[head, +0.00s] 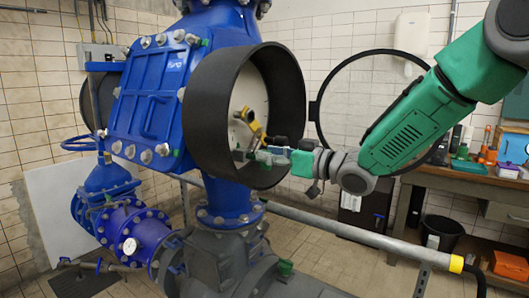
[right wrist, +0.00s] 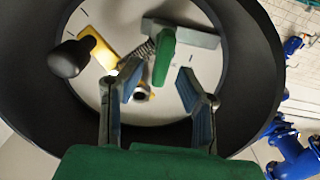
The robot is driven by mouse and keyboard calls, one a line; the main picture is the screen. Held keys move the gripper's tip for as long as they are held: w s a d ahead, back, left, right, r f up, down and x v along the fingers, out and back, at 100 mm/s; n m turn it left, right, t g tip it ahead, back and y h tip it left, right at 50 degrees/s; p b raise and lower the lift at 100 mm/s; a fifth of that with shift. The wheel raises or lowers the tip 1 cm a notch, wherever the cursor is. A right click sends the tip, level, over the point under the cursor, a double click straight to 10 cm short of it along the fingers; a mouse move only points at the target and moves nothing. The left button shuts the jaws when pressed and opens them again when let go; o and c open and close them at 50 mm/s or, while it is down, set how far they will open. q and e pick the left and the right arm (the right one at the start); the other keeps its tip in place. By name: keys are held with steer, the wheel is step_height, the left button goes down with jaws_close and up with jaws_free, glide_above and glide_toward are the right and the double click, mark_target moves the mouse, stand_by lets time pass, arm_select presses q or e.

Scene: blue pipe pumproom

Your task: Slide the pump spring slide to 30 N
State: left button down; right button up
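The spring slide shows in the right wrist view as a green tab (right wrist: 164,57) on a grey bar (right wrist: 195,37), with a coiled spring (right wrist: 138,52) beside it. It sits inside a black round housing (head: 225,115) with a pale dial face. A yellow lever (head: 250,122) with a black knob (right wrist: 68,58) is mounted on the face. My right gripper (right wrist: 158,74) is open inside the housing mouth. Its two blue-padded fingers are apart, with the green tab seen between and just beyond their tips. Contact cannot be told. No force reading is legible. My left gripper is not in view.
The housing's black rim surrounds the right gripper closely. A round clear cover (head: 365,95) hangs open at the right, behind my right arm. A grey rail (head: 350,232) runs below. A workbench (head: 470,180) with items stands at the right.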

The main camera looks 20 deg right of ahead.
steer(key=shift+w+a+f, duration=0.1)
steer(key=shift+w, duration=0.45)
